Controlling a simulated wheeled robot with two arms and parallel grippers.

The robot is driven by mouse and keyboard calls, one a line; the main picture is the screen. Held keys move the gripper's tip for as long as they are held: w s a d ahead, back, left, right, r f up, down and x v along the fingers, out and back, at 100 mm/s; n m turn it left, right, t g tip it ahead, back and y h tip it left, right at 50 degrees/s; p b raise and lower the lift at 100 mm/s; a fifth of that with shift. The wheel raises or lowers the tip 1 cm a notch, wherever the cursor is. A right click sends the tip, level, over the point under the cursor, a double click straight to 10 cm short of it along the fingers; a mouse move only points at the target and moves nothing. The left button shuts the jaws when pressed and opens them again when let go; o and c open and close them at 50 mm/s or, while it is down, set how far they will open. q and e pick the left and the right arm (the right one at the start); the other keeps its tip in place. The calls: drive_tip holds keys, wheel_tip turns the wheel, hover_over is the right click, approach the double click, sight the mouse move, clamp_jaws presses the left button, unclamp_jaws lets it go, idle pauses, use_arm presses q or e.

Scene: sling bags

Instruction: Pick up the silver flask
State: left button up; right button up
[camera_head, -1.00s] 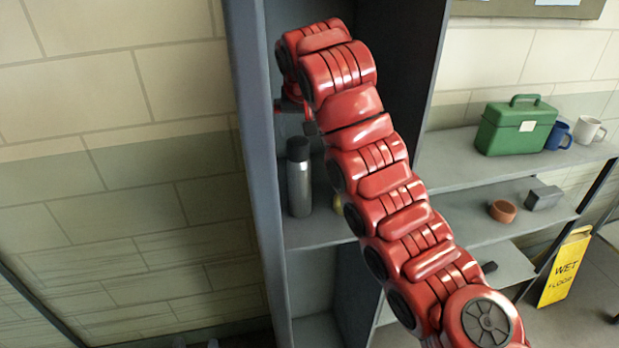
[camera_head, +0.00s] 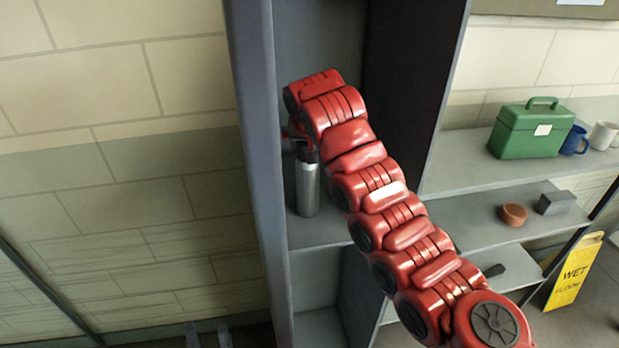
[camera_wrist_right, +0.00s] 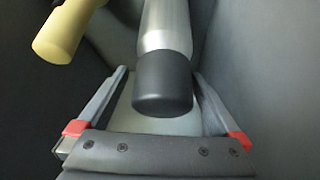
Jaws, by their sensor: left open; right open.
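The silver flask (camera_head: 308,188) stands upright on a grey shelf of the cabinet in the head view. Its top is hidden behind my right gripper and red arm. In the right wrist view the flask's silver body (camera_wrist_right: 165,30) and black cap (camera_wrist_right: 163,84) lie between the fingers of my right gripper (camera_wrist_right: 160,72). The fingers are open, with a gap visible on each side of the cap. My left gripper (camera_head: 208,332) is open and empty at the bottom edge of the head view, away from the shelf.
A yellow bottle-like object (camera_wrist_right: 58,38) is close beside the flask in the right wrist view. Cabinet walls (camera_head: 262,200) stand close on both sides. A green toolbox (camera_head: 530,132), blue mug (camera_head: 574,140) and white mug (camera_head: 603,136) are on the right shelf.

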drive_tip(key=shift+s+a+r, duration=0.15)
drive_tip(key=shift+s, duration=0.05)
drive_tip(key=c, duration=0.5)
clamp_jaws()
